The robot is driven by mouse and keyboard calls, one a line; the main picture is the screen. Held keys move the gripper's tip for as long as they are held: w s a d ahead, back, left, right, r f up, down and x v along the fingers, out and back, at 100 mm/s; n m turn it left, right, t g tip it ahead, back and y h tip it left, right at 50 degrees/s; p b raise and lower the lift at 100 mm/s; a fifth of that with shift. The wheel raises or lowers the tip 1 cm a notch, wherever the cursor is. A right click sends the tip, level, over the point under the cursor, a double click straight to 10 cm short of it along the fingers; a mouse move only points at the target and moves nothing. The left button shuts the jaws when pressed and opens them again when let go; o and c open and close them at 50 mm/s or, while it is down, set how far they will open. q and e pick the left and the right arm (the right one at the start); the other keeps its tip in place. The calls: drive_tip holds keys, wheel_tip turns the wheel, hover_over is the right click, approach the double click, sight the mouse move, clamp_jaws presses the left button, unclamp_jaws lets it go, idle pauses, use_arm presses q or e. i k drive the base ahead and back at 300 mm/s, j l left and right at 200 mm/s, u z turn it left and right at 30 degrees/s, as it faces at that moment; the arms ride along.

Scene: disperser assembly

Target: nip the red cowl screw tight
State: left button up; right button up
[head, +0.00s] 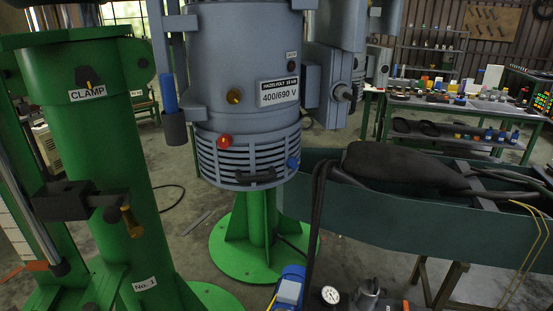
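The red cowl screw (225,141) sits at the upper edge of the slatted grey cowl (245,160), at the bottom of the grey motor housing (240,50). Its round head faces me; I cannot tell how far in it is. A blue screw (292,163) sits on the right side of the same cowl. A black handle (256,178) is on the cowl's lower front. Neither of my grippers shows in the head view, and nothing touches the red screw.
A green column with a CLAMP knob (89,77) and a dark clamp arm (80,201) stands at left. A green trough (430,215) holding a dark bag (400,165) is at right. A gauge (330,296) is at bottom. Space before the cowl looks clear.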

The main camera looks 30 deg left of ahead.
sight(224, 142)
drive_tip(key=u, duration=1.25)
